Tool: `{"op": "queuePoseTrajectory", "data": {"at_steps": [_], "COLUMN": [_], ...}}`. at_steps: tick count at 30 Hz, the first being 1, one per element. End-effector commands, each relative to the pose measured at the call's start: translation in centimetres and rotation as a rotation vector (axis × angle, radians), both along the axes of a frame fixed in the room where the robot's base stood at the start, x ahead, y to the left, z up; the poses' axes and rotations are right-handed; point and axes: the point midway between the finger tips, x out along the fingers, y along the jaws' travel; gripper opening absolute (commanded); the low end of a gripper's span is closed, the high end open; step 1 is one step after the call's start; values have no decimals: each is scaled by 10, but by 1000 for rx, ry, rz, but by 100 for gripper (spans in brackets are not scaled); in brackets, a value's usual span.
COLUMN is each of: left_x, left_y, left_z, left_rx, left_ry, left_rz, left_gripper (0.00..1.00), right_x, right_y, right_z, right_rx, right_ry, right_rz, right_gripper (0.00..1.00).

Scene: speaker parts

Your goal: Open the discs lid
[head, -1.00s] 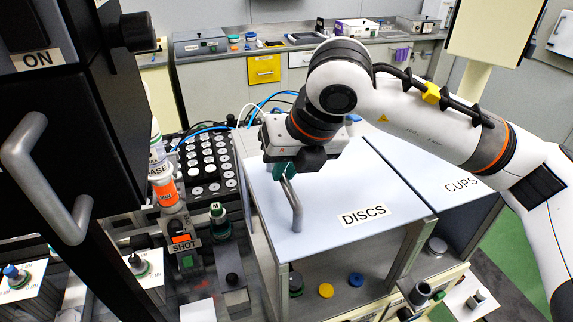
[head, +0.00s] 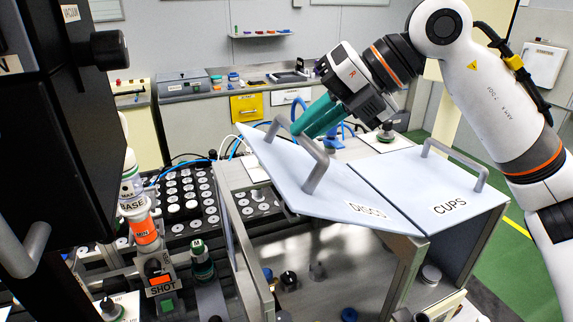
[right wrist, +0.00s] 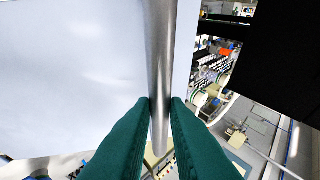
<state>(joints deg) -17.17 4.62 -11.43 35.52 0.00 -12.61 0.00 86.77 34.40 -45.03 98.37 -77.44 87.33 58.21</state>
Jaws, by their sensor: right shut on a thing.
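The light blue-grey discs lid (head: 345,203) is raised at its left side and tilted, with its right edge beside the cups lid (head: 400,175). The bin below it is partly uncovered. My right gripper (head: 298,132) is shut on the lid's grey bar handle (head: 318,168). In the right wrist view its green fingers (right wrist: 160,102) close on both sides of the metal handle (right wrist: 160,45), with the pale lid (right wrist: 75,70) to the left. My left gripper is not in view.
The cups lid lies flat with its own handle (head: 455,165). A black rack (head: 187,205) of white-topped pieces and an orange-banded bottle (head: 145,228) stand left of the bin. A dark cabinet (head: 55,120) fills the left side.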

Motion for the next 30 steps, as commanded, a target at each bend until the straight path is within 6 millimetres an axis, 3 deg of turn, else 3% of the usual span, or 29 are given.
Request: {"op": "queuePoseTrajectory", "data": {"at_steps": [6, 13, 21, 30], "left_x": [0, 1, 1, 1], "left_y": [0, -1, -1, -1], "left_z": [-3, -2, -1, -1], "left_rx": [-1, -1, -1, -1], "left_ry": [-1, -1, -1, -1], "left_rz": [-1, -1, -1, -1], "left_gripper": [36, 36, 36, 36], "right_x": [14, 29, 45, 56], "right_y": [-41, -86, -134, -170], "right_z": [30, 50, 59, 59], "right_rx": [204, 411, 624, 775], "right_ry": [64, 131, 200, 247], "right_rz": [-9, -8, -7, -4], "right_gripper": [0, 0, 0, 0]}}
